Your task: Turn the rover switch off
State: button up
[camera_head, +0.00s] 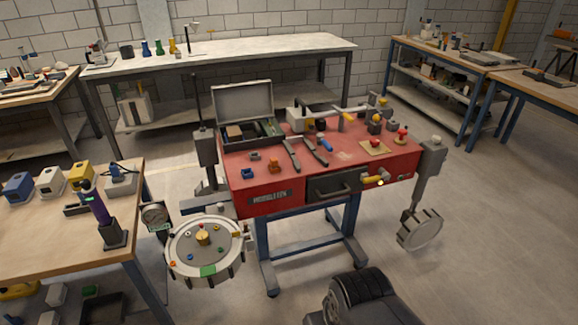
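The rover appears to be the red box-shaped body (300,196) on a blue stand, with grey cleated wheels (419,229) at its sides. A yellow lever-like handle (373,180) sticks out low on its front face, at the right. A red button on a tan plate (375,147) and a red knob (402,134) sit on its top. I cannot tell for certain which of these is the switch, nor its on or off position. No gripper fingers show in this view.
A wheel-like disc (204,252) with small coloured parts hangs at the front left. A wooden bench (60,235) stands left. Pliers-like tools (291,154) and an open case (243,103) lie on the red top. A dark ribbed part is at the bottom edge. Floor at front right is clear.

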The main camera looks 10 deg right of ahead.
aim_at(374, 142)
jog(key=i+l, duration=1.05)
jog(key=l, duration=0.15)
jog(key=i+l+u, duration=0.1)
jog(key=i+l, duration=0.45)
